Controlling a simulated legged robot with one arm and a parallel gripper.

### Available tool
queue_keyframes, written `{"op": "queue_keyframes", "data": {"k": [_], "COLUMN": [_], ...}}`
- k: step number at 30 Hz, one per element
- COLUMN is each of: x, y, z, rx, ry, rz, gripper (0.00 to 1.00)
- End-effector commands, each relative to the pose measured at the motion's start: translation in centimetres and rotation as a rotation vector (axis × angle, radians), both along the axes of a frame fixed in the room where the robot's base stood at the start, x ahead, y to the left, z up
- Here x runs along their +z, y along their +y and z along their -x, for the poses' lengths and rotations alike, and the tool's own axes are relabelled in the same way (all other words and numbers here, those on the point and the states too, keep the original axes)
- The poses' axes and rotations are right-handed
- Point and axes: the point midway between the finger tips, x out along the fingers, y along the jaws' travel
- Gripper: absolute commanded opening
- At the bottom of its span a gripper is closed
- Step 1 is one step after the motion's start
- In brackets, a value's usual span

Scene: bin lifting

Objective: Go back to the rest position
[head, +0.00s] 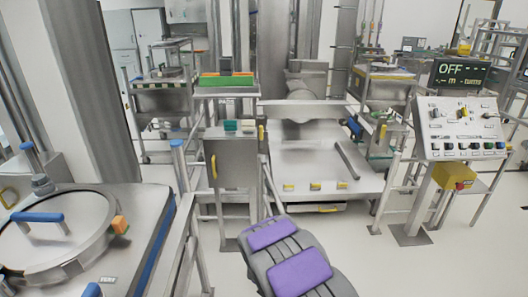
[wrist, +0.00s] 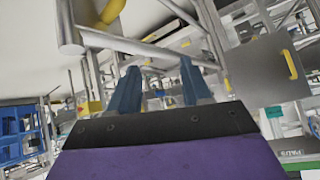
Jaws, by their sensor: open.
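My gripper (wrist: 160,85) shows in the wrist view as two blue fingers set well apart on a dark, purple-covered mount. It is open, and nothing is seen held between the fingers. Rails and blurred equipment lie beyond them. In the head view, my grey arm with purple pads (head: 300,272) is at the bottom centre, over the floor; the fingers cannot be made out there.
A round-lidded vessel (head: 60,235) is at left beside metal railings (head: 185,235). A control panel (head: 460,130) under an "OFF" display (head: 459,72) stands right. Lower-right floor is clear.

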Motion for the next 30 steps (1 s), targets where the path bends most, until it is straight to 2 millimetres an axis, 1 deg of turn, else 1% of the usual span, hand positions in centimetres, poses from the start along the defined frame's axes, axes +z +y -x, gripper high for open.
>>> {"op": "queue_keyframes", "data": {"k": [1,3,8,12,14,15,17,18,23,24,26,27,29,30], "x": [1.7,3.5,7.1,10.4,11.7,12.6,13.8,14.6,17.7,18.6,19.5,20.2,21.1,21.7], "y": [-0.2,-0.4,-0.9,-1.3,-1.5,-1.6,-1.9,-2.1,-2.8,-3.0,-3.4,-3.6,-4.0,-4.3], "z": [0.3,1.2,4.2,7.3,9.0,10.1,11.9,13.2,18.5,19.8,22.0,23.6,25.9,27.5], "rx": [0.007,0.024,0.062,0.103,0.120,0.134,0.152,0.163,0.216,0.228,0.246,0.259,0.278,0.290], "ry": [0.021,0.063,0.168,0.253,0.293,0.318,0.356,0.384,0.485,0.508,0.547,0.574,0.615,0.639], "rz": [-0.015,-0.032,-0.064,-0.088,-0.097,-0.102,-0.107,-0.112,-0.121,-0.123,-0.122,-0.121,-0.118,-0.117], "gripper": [0.48,0.48,0.48,0.48,0.48,0.48,0.48,0.48,0.48,0.48,0.48,0.48,0.48,0.48]}}
